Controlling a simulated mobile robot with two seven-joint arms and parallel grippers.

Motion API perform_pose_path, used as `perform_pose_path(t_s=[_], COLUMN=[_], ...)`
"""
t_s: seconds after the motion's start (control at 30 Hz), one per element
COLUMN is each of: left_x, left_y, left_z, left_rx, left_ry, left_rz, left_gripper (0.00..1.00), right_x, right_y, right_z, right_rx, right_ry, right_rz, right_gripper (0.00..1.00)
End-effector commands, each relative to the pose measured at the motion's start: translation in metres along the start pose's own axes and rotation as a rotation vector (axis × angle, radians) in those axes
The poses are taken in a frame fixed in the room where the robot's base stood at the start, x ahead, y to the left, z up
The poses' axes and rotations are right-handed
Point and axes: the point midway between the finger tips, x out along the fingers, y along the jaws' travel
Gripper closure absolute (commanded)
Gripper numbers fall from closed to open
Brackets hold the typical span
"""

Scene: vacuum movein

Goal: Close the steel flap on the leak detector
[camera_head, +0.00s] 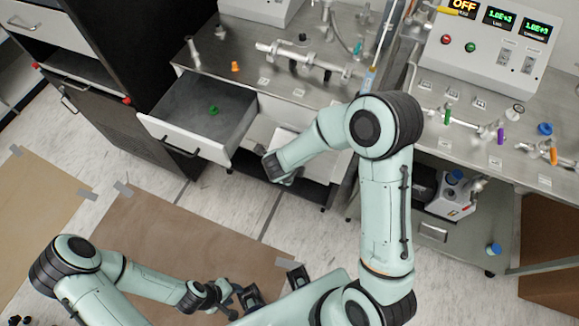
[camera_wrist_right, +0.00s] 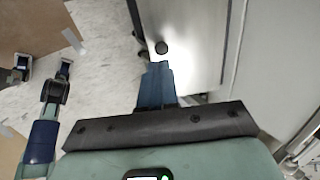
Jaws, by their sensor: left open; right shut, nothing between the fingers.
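A white drawer (camera_head: 180,140) stands pulled out, with a green piece (camera_head: 214,109) inside. A white device with a blue cap (camera_head: 455,177) sits on the lower right shelf. Valves and fittings cover the bench tops.

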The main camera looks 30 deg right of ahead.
Motion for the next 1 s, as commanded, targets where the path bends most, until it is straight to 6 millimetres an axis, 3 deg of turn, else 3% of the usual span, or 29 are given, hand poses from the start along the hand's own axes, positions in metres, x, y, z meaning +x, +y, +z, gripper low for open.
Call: perform_pose_path(t_s=[0.1, 0.3, 0.77, 1.0], left_x=[0.006, 0.008, 0.009, 0.027], left_y=[-0.003, -0.004, -0.004, -0.012], left_z=[0.002, 0.003, 0.003, 0.008], left_rx=[-0.001, -0.002, -0.002, -0.005], left_ry=[-0.003, -0.004, -0.005, -0.014], left_rz=[-0.001, -0.002, -0.002, -0.005], left_gripper=[0.57, 0.57, 0.57, 0.57], right_x=[0.023, 0.043, 0.046, 0.053], right_y=[0.001, 0.0, 0.0, 0.005], right_z=[-0.001, 0.0, 0.0, -0.001], right_rx=[-0.001, 0.0, -0.002, -0.003], right_ry=[0.003, 0.0, -0.001, -0.001], right_rz=[0.001, 0.0, -0.002, -0.039], right_gripper=[1.0, 1.0, 1.0, 1.0])
